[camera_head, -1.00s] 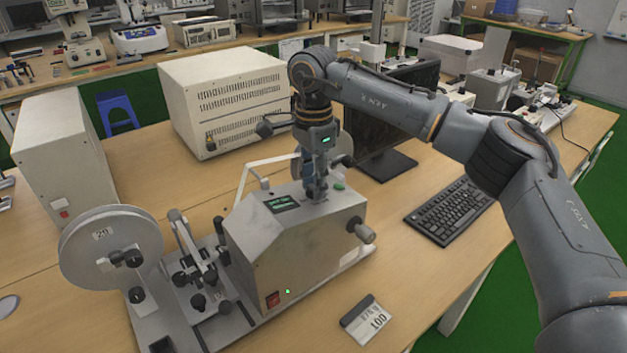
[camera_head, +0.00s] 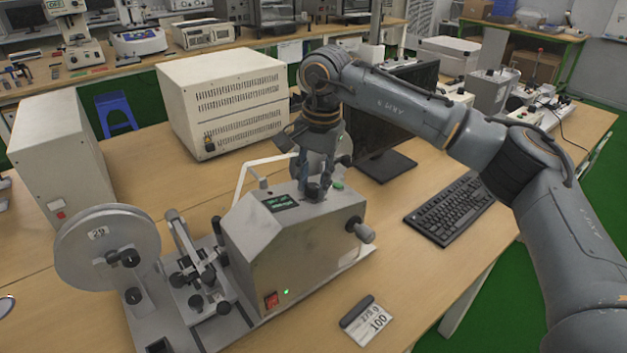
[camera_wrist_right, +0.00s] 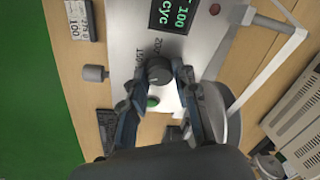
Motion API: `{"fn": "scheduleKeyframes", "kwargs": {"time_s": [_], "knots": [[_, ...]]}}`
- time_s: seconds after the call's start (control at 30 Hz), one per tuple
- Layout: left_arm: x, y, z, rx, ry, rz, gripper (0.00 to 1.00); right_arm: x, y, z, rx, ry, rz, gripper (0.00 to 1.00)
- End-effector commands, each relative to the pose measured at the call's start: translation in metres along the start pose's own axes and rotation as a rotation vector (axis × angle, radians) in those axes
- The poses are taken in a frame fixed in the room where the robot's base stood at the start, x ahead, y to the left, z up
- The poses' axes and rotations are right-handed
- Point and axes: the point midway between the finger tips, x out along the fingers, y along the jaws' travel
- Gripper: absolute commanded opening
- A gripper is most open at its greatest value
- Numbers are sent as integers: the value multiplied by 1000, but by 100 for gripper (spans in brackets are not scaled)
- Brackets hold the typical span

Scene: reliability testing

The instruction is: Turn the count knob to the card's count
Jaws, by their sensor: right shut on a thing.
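The count knob (camera_head: 318,191) is a dark round knob on top of the grey tester (camera_head: 290,245). In the right wrist view the knob (camera_wrist_right: 158,70) sits between my fingers, with the printed marks 150 and 200 beside it. My right gripper (camera_head: 314,177) points down and is shut on the knob. The display (camera_wrist_right: 167,14) shows 100 with "cyc" below it in green. The card (camera_head: 367,321) lies flat on the table in front of the tester and reads 100 in large print; it also shows in the wrist view (camera_wrist_right: 82,20). My left gripper is out of view.
A reel (camera_head: 108,248) and clamp fixtures stand left of the tester. A beige cabinet (camera_head: 225,100) and a monitor stand behind. A keyboard (camera_head: 450,208) lies to the right.

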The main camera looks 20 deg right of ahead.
Motion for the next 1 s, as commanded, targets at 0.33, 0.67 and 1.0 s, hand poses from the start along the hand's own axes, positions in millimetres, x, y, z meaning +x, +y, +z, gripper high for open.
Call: {"fn": "scheduleKeyframes", "kwargs": {"time_s": [0.33,0.67,1.0], "knots": [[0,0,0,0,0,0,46,0,0,0,-6,-1,-2,0],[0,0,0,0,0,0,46,0,0,0,-6,-1,-1,52],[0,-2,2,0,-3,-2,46,-17,-1,-1,-5,2,-4,52]]}}
